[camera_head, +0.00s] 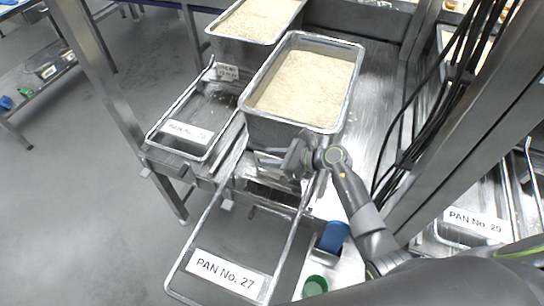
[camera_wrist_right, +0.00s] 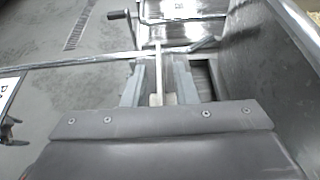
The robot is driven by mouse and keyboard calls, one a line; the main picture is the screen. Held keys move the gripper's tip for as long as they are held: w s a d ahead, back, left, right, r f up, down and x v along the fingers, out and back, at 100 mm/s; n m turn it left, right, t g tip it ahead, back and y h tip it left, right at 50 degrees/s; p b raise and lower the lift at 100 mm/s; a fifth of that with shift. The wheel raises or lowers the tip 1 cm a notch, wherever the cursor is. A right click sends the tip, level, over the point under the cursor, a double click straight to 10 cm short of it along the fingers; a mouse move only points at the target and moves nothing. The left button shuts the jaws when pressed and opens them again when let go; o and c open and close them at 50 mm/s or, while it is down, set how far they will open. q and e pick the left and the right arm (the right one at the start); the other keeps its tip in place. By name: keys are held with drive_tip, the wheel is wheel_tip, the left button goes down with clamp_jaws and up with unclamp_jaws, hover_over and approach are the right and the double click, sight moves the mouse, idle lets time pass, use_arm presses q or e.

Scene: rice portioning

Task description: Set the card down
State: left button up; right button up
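My right gripper (camera_head: 268,156) is low in front of the near rice pan (camera_head: 255,128). My left gripper is not in the head view.
Label plates read PAN No. 27 (camera_head: 226,275) on the front frame and PAN No. 29 (camera_head: 478,223) at right. A second rice pan (camera_head: 258,42) stands behind. A blue object (camera_head: 334,236) and a green cup (camera_head: 315,286) sit near my right arm. Black cables (camera_head: 435,100) hang at right.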

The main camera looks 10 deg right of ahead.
drive_tip(key=shift+r, duration=0.25)
drive_tip(key=b+v, duration=0.1)
drive_tip(key=v, duration=0.6)
drive_tip(key=shift+s+d, duration=0.15)
drive_tip(key=shift+d, duration=0.05)
